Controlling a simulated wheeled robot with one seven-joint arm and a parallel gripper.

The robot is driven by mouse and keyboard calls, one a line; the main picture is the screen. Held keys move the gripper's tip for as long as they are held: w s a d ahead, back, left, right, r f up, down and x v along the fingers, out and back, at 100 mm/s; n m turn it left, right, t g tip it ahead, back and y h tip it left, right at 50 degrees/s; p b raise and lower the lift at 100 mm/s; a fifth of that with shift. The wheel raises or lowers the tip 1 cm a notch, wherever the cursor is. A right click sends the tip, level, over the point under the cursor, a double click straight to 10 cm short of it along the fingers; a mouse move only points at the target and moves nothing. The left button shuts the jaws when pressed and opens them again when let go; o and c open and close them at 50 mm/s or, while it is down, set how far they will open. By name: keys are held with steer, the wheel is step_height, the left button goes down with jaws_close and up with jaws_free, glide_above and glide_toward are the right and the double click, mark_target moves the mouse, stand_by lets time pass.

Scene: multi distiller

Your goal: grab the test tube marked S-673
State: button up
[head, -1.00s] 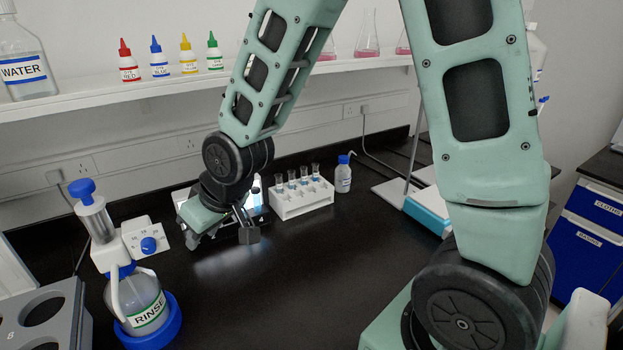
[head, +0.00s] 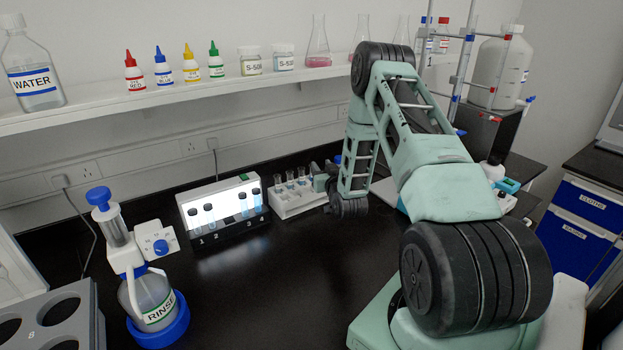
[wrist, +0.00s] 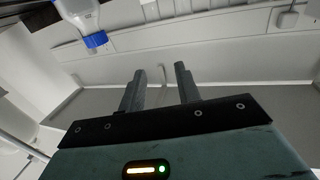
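A white rack (head: 292,208) holding several small glass tubes (head: 290,178) stands on the black bench in the head view. No S-673 marking can be read on any tube. My gripper (head: 324,181) is at the right end of the white rack, partly hidden by my arm. In the wrist view my gripper (wrist: 158,72) has its two grey fingers apart, with no tube visible between them.
A rinse bottle (head: 152,303) and a grey holed rack (head: 85,295) stand at the left. A shelf (head: 150,105) above carries bottles and flasks. An upside-down blue-capped bottle (wrist: 80,15) shows in the wrist view. The bench centre is clear.

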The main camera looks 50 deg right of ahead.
step_height(320, 180, down, 7)
steer(key=shift+r+p, duration=0.1)
steer(key=shift+p, duration=0.75)
steer(key=shift+p+x, duration=0.35)
steer(key=shift+x, duration=0.7)
steer(key=shift+p+x, duration=0.9)
steer(key=shift+x, duration=1.85)
steer(key=shift+a, duration=0.1)
steer(key=shift+c, duration=0.3)
jaws_close()
